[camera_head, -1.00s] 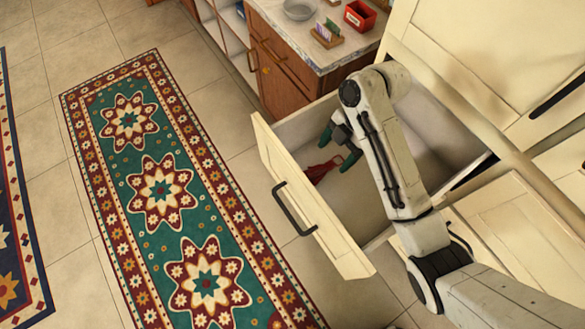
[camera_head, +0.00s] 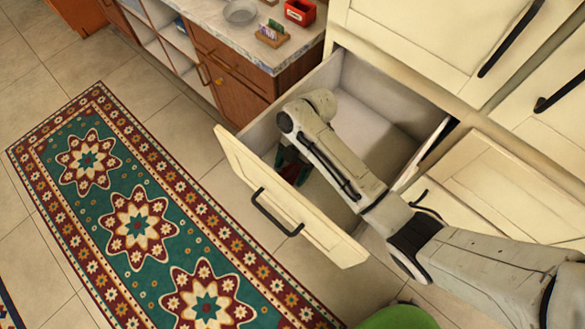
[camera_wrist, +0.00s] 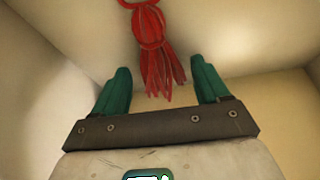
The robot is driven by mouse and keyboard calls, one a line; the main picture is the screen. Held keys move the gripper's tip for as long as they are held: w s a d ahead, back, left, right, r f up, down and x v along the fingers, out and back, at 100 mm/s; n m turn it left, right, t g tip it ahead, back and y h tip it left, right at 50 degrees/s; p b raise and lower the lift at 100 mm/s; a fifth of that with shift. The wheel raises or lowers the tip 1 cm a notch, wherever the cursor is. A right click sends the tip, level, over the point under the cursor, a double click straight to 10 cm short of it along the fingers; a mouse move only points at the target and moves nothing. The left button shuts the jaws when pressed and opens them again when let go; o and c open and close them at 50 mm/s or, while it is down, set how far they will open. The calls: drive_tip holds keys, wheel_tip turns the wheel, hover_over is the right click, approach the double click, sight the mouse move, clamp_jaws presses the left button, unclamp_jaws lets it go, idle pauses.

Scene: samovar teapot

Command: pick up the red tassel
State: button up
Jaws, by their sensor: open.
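The red tassel (camera_wrist: 153,50) shows in the wrist view at the top middle, with its loop at the upper edge of the picture and its strands hanging toward my gripper. My gripper (camera_wrist: 160,85) is open, with one green finger on each side of the strands' lower ends. The jaws are not closed on it. A little red shows beside the fingers there.
The drawer's pale walls surround my gripper, and its front panel with a dark handle (camera_head: 277,212) faces the patterned rug (camera_head: 130,220). A counter with a red box (camera_head: 300,11) and a card holder (camera_head: 272,33) stands behind. A green round thing (camera_head: 400,318) is at the bottom edge.

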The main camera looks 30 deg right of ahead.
drive_tip(key=shift+a+f, duration=0.1)
drive_tip(key=shift+f, duration=0.25)
drive_tip(key=shift+c, duration=0.2)
drive_tip(key=c, duration=1)
drive_tip(key=shift+r, duration=0.15)
